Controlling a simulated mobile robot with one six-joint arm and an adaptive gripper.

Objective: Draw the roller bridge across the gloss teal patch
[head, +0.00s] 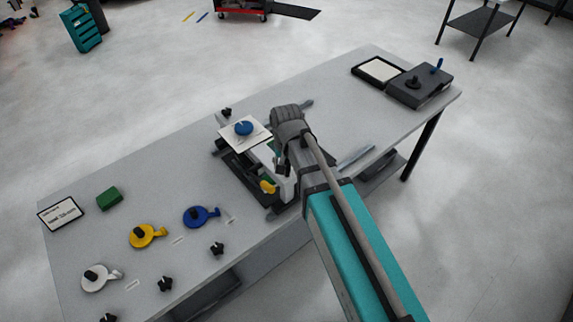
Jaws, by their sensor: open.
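My gripper (281,168) is over the right side of a dark-railed fixture (236,168) at the middle of the table. It is open, but my wrist and forearm hide much of it and of the fixture. I cannot single out the roller bridge with certainty. A white block-like part (284,188) stands just below my gripper, with a yellow piece (268,187) at its left end. I cannot tell whether my fingers touch it. A pale sheet (258,137) with a blue round knob (243,128) lies at the fixture's far end. No gloss teal patch shows clearly.
White (99,279), yellow (147,235) and blue (200,216) handled discs lie at front left, with several black knobs nearby. A green block (109,198) and a label plate (61,213) are at far left. A black box (419,87) and framed pad (379,70) stand far right.

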